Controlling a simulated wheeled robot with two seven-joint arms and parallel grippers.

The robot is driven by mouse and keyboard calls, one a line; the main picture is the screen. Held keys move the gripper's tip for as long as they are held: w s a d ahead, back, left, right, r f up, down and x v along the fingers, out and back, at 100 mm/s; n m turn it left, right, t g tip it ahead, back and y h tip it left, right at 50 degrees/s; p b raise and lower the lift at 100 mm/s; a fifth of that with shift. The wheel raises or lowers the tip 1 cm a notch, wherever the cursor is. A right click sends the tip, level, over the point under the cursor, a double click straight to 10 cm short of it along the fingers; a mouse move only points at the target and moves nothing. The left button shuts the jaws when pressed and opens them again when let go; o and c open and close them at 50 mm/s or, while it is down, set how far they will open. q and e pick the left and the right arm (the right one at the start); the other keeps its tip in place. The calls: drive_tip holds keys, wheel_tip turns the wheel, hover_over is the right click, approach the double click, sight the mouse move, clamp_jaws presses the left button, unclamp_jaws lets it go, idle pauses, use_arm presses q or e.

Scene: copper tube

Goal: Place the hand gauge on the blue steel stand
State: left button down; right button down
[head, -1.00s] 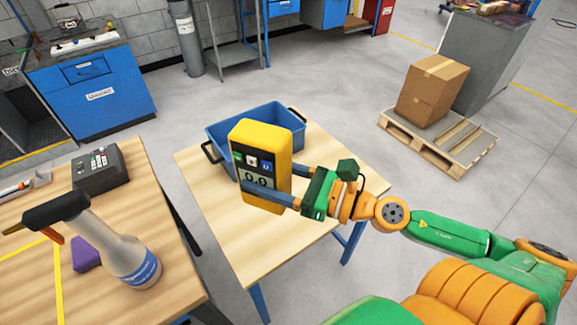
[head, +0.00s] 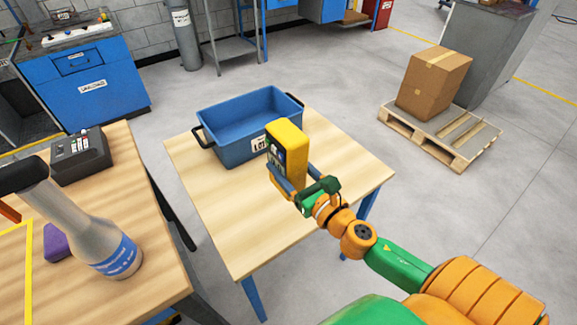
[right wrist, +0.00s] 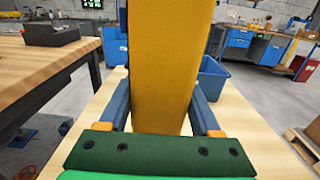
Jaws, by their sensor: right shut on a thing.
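The hand gauge (head: 288,152) is a yellow box with a dark display face, held upright in my right gripper (head: 284,186). In the right wrist view the gauge's yellow back (right wrist: 165,70) stands between the two fingers of the right gripper (right wrist: 165,108), which is shut on it. In the head view the gauge is over the wooden-topped table with blue legs (head: 225,225), in front of the blue bin. I cannot tell whether it touches the tabletop. No separate stand can be told apart from this blue-legged table. My left gripper is not in view.
A blue bin (head: 240,148) with black handles sits at the table's back; it also shows in the right wrist view (right wrist: 212,80). The table's front left is clear.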

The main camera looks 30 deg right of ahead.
drive_tip(key=w+d+f+b, duration=0.2)
drive_tip(key=f, duration=0.1)
drive_tip(key=w+d+f+b, duration=0.1)
drive_tip(key=d+f, duration=0.2)
drive_tip(key=f, duration=0.1)
drive_tip(key=w+d+f+b, duration=0.2)
drive_tip(key=f, duration=0.1)
drive_tip(key=shift+w+d+f+b, duration=0.3)
drive_tip(key=shift+w, duration=0.05)
drive_tip(key=shift+f, duration=0.2)
drive_tip(key=shift+f, duration=0.2)
drive_tip(key=shift+c, duration=0.4)
unclamp_jaws()
drive_tip(key=shift+s, duration=0.1)
drive_tip(key=shift+r, duration=0.1)
